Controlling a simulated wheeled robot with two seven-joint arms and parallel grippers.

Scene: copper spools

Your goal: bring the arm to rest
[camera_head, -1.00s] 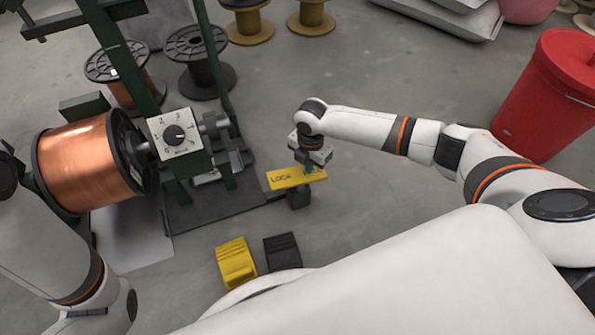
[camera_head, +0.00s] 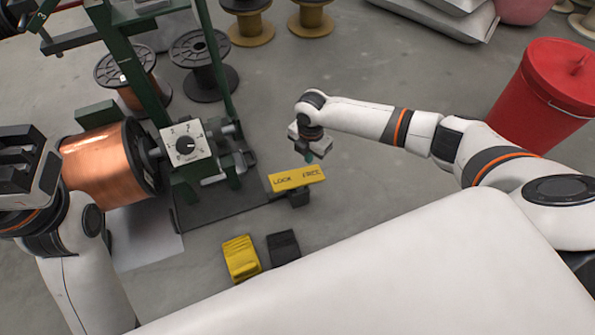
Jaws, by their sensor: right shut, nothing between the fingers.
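My right arm (camera_head: 365,118) reaches in from the right with its elbow bent. Its gripper (camera_head: 311,157) points down, shut and empty, just above and behind a yellow plate (camera_head: 290,181) marked LOCK and FREE. A small gap seems to show between the fingertips and the plate. My left arm (camera_head: 80,255) rises at the left edge, and its black gripper (camera_head: 22,160) is partly cut off by the frame. Its fingers are too unclear to tell open from shut.
A green winding stand with a white dial box (camera_head: 186,146) holds a copper spool (camera_head: 105,160) beside my left gripper. Yellow (camera_head: 241,258) and black (camera_head: 284,247) pedals lie on the floor. A red bin (camera_head: 545,95) stands at the right.

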